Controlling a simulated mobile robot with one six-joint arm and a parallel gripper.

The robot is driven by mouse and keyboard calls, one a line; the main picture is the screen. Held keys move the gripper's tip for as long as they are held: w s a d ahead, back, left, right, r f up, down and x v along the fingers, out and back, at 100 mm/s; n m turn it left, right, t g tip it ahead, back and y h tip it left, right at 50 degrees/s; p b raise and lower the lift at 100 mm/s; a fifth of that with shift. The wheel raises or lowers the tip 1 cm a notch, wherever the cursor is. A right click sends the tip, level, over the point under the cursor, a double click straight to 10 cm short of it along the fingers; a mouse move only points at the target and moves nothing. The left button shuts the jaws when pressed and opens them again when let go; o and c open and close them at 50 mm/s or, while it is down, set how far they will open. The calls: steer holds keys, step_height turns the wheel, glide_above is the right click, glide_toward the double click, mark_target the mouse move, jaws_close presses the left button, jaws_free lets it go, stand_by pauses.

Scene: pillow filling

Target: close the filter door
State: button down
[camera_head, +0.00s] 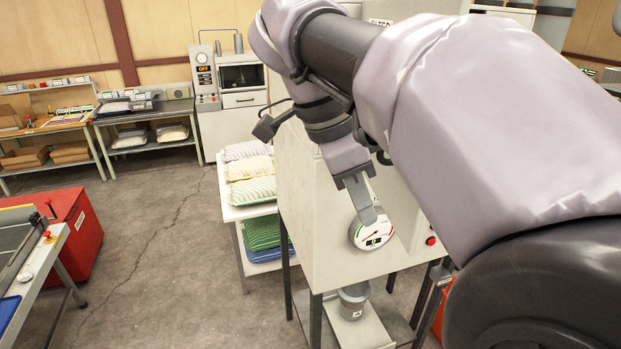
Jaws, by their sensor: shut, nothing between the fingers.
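A pale box-shaped machine (325,248) on dark legs stands in the middle of the view. A round white gauge (382,238) with a coloured scale is on its front. My arm crosses the upper right and hides much of the machine. I cannot make out a filter door for certain; a broad pale panel (297,185) forms the machine's left side. My gripper (368,213) points down with its fingers shut and empty. It overlaps the gauge's upper edge in the picture; I cannot tell whether it touches.
A rack (228,213) of folded pillows stands left of the machine. A grey pot (353,300) sits on the machine's lower shelf. A red button (431,241) shows at right. A red chest (82,240) and a bench edge (45,258) are at left. The floor between is clear.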

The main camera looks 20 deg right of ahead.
steer(key=d+f, duration=0.1)
steer(key=d, duration=0.1)
steer(key=d+f, duration=0.2)
steer(key=s+d+f+b, duration=0.1)
steer(key=d+f, duration=0.1)
stand_by(0.3)
